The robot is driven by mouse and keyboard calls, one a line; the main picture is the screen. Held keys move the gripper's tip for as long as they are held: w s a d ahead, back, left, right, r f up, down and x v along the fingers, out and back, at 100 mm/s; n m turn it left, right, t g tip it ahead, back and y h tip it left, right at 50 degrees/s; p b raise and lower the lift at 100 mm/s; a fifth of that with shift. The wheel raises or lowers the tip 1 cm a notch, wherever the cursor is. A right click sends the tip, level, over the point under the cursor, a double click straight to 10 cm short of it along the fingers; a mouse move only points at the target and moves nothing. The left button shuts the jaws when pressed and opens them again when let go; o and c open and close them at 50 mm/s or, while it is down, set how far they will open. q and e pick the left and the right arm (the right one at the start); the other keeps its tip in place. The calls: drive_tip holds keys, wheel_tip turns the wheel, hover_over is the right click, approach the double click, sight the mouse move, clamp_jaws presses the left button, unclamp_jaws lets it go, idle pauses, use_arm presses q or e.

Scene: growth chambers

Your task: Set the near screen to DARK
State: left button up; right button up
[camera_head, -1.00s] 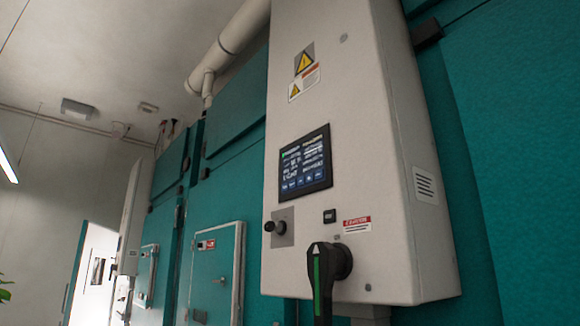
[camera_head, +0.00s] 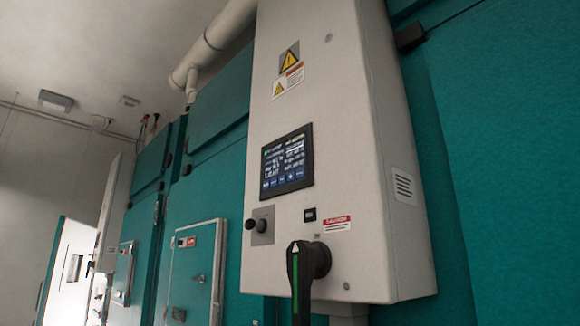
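The near screen (camera_head: 286,161) is a small dark touch panel with white text lines and a row of blue buttons along its bottom. It is set in the front of a light grey control box (camera_head: 345,120). One large line on it seems to read LIGHT, but the text is too small to be sure. Below the screen are a black knob (camera_head: 258,225) on a metal plate and a black rotary handle (camera_head: 303,270) with a green stripe. Neither of my grippers is in view.
The box is mounted on teal chamber walls (camera_head: 500,150). A smaller teal door (camera_head: 192,270) with a pale frame is to its left. Farther left are another box (camera_head: 108,215) and a bright doorway (camera_head: 68,265). A pale pipe (camera_head: 212,42) runs above.

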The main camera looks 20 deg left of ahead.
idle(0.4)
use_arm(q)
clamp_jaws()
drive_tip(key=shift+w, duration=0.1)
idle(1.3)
